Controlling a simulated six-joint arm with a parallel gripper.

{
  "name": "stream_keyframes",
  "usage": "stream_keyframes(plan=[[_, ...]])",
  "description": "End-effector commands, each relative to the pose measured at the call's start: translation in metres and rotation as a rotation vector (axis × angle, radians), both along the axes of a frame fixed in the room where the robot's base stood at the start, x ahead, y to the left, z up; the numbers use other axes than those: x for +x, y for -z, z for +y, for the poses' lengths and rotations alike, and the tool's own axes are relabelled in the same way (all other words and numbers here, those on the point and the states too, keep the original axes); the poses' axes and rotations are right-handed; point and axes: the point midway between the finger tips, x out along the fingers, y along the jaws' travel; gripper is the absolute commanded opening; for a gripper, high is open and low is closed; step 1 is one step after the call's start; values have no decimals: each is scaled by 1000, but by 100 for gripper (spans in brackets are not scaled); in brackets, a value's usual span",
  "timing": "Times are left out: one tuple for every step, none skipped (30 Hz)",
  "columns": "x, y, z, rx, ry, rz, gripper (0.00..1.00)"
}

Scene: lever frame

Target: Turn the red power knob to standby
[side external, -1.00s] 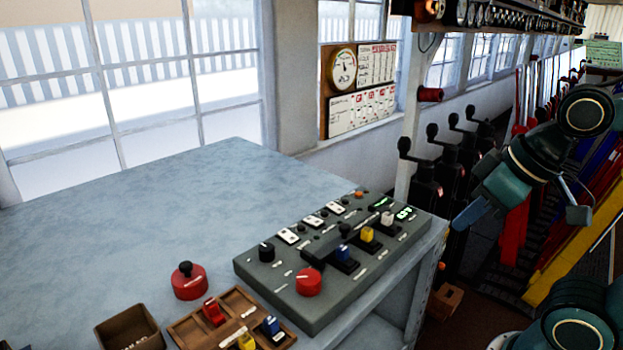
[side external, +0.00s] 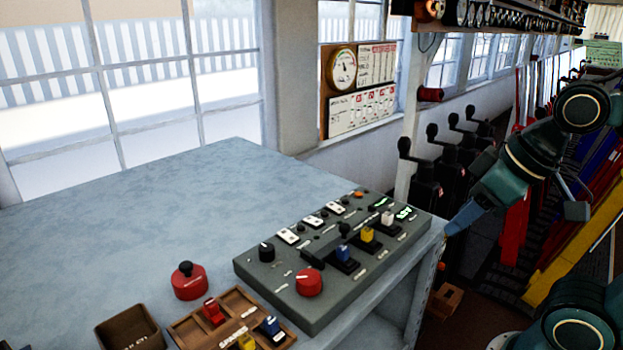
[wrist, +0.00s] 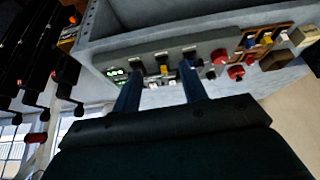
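The red knob (side external: 308,282) sits at the near left corner of the grey control panel (side external: 325,318). It also shows in the wrist view as a small red knob (wrist: 219,57), right of my fingers. Its pointer marking is too small to read. My gripper (side external: 512,222) is beyond the panel's right end, off the table edge and apart from the knob. In the wrist view, my gripper (wrist: 160,74) has its two blue fingers spread wide, with nothing held between them.
The panel also carries a black knob (side external: 266,252) and blue, yellow and white levers. A red dome with a black top (side external: 190,281), a wooden tray (side external: 179,333) and a brown box (side external: 130,328) stand left of it. Black levers (side external: 425,180) stand behind; the table's back is clear.

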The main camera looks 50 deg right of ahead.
Motion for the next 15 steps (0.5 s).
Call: stream_keyframes(plan=[[3,-2,1,-7,-20,9,53],[5,-3,2,-14,-36,15,59],[8,-5,3,-23,-59,22,60],[11,-7,5,-32,-82,30,60],[14,-9,6,-40,-106,37,60],[19,-12,8,-53,-142,49,60],[23,-14,10,-65,-172,59,60],[27,-16,13,-77,-204,69,60],[34,-19,16,-92,-250,82,60],[38,-21,19,-105,-286,93,60],[43,-23,22,-119,-324,105,60],[50,-26,26,-135,-374,118,60],[55,-28,29,-148,-413,129,60],[60,-29,33,-160,-452,142,60],[67,-31,37,-176,-503,155,60]])
